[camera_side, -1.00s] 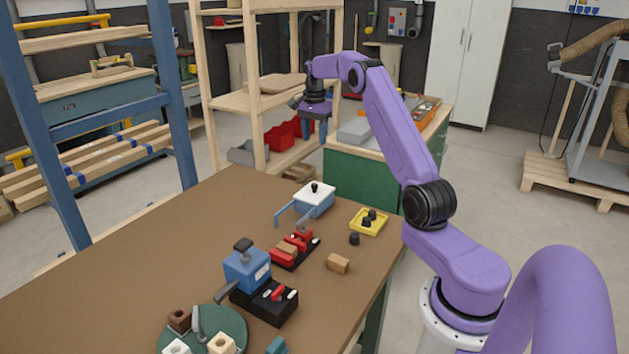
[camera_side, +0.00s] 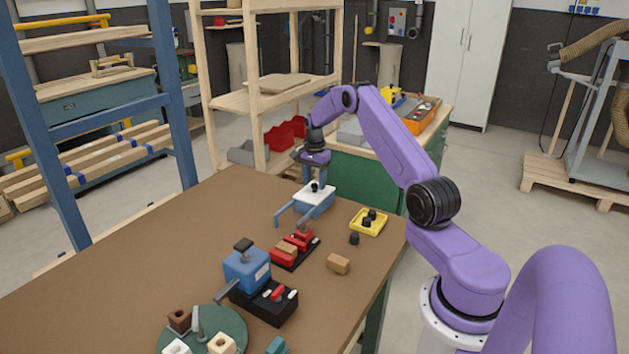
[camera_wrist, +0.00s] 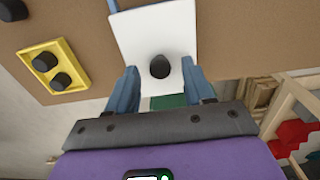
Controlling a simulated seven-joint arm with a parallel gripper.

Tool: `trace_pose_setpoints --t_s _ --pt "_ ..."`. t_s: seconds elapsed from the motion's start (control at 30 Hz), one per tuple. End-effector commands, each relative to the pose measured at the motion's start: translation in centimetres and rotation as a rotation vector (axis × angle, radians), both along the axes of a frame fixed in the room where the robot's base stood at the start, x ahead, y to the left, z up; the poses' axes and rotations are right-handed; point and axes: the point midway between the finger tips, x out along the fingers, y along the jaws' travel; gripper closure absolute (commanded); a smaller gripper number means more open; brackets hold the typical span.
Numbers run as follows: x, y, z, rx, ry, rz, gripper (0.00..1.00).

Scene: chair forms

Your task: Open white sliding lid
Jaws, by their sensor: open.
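The white sliding lid (camera_side: 316,195) with a black knob (camera_side: 315,187) lies on top of a blue box (camera_side: 312,209) near the table's far edge. In the wrist view the lid (camera_wrist: 134,36) and its knob (camera_wrist: 160,67) are close below. My gripper (camera_side: 314,183) is over the lid, pointing down. In the wrist view its open fingers (camera_wrist: 160,78) stand to either side of the knob, and I see a gap on both sides. Whether the fingertips are level with the knob is hard to tell.
Blue rails (camera_side: 285,213) extend from the box to the left. A yellow tray (camera_side: 368,222) with black knobs stands to its right. A red device (camera_side: 293,248), a wooden block (camera_side: 338,263) and a blue machine (camera_side: 247,269) lie nearer. The left of the brown table (camera_side: 120,270) is clear.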

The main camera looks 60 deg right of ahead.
Motion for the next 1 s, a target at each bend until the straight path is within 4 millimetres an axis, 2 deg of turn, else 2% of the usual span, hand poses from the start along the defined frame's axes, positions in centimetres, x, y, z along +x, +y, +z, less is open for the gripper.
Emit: trace_pose_setpoints --t_s 0.3,0.33,0.47,0.5,0.67,0.77,1.0 --pt "0.0 0.0 -0.3 0.000 0.000 0.000 0.48" --pt "0.0 0.0 -0.3 0.000 0.000 0.000 0.51" --pt "0.0 0.0 -0.3 0.000 0.000 0.000 0.94" --pt "0.0 0.0 -0.3 0.000 0.000 0.000 1.00" --pt "0.0 0.2 -0.3 0.000 0.000 0.001 1.00" --pt "0.1 1.0 -0.2 0.000 0.000 0.003 1.00" --pt "0.1 5.3 -0.2 0.001 0.001 0.005 1.00"
